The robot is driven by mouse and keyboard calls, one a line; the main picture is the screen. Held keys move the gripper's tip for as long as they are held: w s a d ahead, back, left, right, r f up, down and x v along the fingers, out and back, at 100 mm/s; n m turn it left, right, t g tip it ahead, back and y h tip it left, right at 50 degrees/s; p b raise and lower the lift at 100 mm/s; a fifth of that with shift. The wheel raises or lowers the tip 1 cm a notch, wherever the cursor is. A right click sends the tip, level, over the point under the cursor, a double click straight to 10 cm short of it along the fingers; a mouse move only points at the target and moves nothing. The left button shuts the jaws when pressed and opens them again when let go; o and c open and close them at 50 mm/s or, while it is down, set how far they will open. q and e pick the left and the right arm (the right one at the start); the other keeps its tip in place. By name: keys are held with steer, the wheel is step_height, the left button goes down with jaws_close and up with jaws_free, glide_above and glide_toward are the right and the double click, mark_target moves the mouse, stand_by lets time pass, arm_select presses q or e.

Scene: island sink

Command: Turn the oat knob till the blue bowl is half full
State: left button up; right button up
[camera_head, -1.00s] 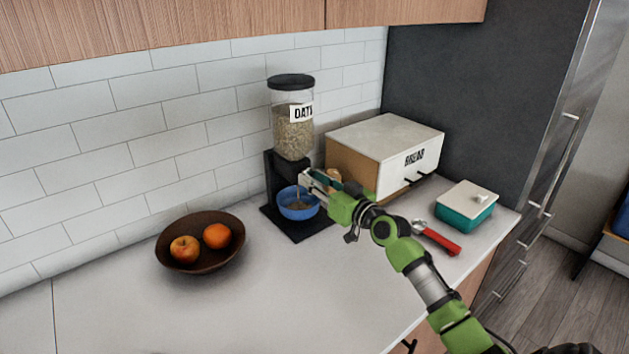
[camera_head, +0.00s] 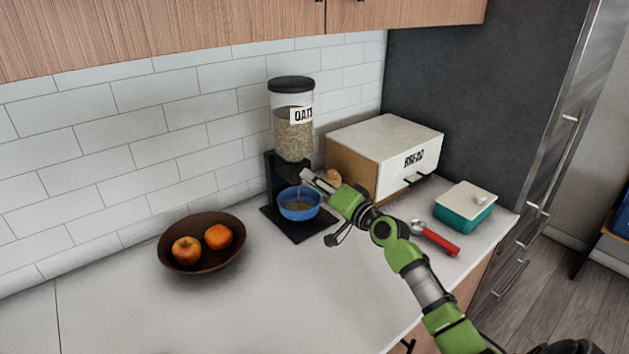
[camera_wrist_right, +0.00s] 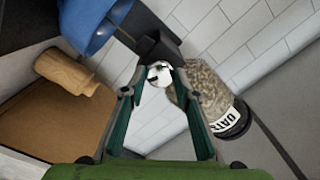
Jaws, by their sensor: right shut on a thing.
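The oat dispenser (camera_head: 294,135) stands on its black base against the tiled wall, its clear hopper partly full of oats. The blue bowl (camera_head: 299,213) sits upright on the base under the spout, with some oats in it. A thin pale stream falls from the spout into the bowl. My right gripper (camera_head: 306,175) is at the front of the dispenser, above the bowl's right side, shut on the oat knob (camera_wrist_right: 160,74). The knob is mostly hidden by the fingers. The bowl also shows in the right wrist view (camera_wrist_right: 90,22). My left gripper is out of view.
A wooden bowl with an apple and an orange (camera_head: 218,237) stands at left. The bread box (camera_head: 385,145), a teal container with a white lid (camera_head: 465,210) and a red-handled utensil (camera_head: 440,240) are at right. The front counter is clear.

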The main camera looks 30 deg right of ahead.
steer(key=shift+m, duration=0.3)
stand_by(0.4)
steer(key=o, duration=1.1)
steer(key=s+d, duration=0.1)
steer(key=s, duration=1.1)
